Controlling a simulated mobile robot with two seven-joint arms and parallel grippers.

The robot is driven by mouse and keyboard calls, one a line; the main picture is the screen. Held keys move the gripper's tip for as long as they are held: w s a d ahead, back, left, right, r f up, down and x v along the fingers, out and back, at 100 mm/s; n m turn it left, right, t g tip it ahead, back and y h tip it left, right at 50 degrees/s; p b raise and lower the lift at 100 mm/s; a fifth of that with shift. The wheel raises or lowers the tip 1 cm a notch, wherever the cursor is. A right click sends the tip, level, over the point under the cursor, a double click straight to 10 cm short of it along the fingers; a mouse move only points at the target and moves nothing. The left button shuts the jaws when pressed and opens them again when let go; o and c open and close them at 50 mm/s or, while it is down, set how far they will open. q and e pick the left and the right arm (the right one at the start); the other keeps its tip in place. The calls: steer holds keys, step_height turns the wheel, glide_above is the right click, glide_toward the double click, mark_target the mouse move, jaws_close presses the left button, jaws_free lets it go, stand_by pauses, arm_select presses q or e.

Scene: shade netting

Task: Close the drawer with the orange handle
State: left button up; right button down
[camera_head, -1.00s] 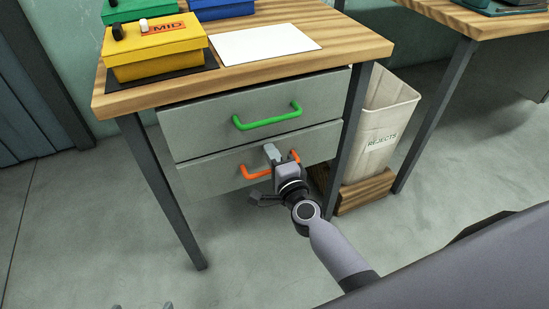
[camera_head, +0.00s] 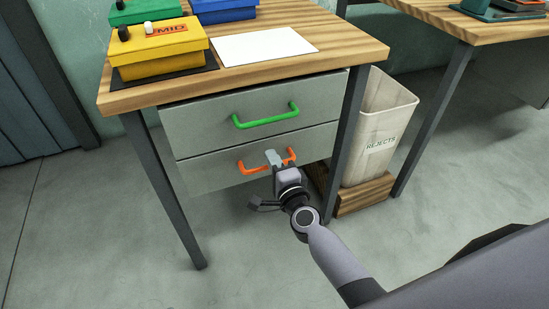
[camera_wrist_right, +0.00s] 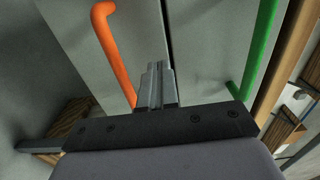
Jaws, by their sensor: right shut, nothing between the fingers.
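The lower grey drawer (camera_head: 215,172) has an orange handle (camera_head: 251,170). Its front looks about level with the upper drawer (camera_head: 200,122), which has a green handle (camera_head: 266,120); I cannot tell if a small gap remains. My right gripper (camera_head: 273,158) is shut and empty in front of the lower drawer, by the orange handle's middle, hiding part of it. In the right wrist view, the closed fingertips (camera_wrist_right: 157,80) point at the seam between the drawers, beside the orange handle (camera_wrist_right: 114,50). Contact is unclear. My left gripper is out of view.
The wooden desk (camera_head: 350,50) above holds yellow (camera_head: 160,50), green and blue boxes and white paper (camera_head: 263,46). A dark desk leg (camera_head: 345,150) and a rejects bin (camera_head: 376,140) stand to the right. The floor in front is clear.

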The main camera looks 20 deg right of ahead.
arm_select(q)
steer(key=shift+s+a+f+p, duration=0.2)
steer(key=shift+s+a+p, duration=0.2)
steer(key=shift+p, duration=0.15)
arm_select(e)
steer(key=s, duration=1)
steer(key=shift+s+d, duration=0.2)
steer(key=shift+s, duration=0.05)
steer(key=s+d+f+n+g+y, duration=0.1)
steer(key=s+f+n+g, duration=0.3)
steer(key=s+n, duration=0.5)
steer(key=s+f+n+g+y, duration=0.1)
steer(key=s+f+n+g, duration=0.3)
steer(key=s+n, duration=0.5)
arm_select(q)
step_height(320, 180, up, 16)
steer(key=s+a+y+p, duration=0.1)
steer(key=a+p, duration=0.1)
steer(key=p, duration=1.7)
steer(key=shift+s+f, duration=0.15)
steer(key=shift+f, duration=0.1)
arm_select(e)
step_height(320, 180, up, 15)
steer(key=w+d+n, duration=0.1)
steer(key=n, duration=0.1)
steer(key=shift+w+d+r, duration=0.2)
steer(key=shift+w+d, duration=0.1)
steer(key=shift+w, duration=0.05)
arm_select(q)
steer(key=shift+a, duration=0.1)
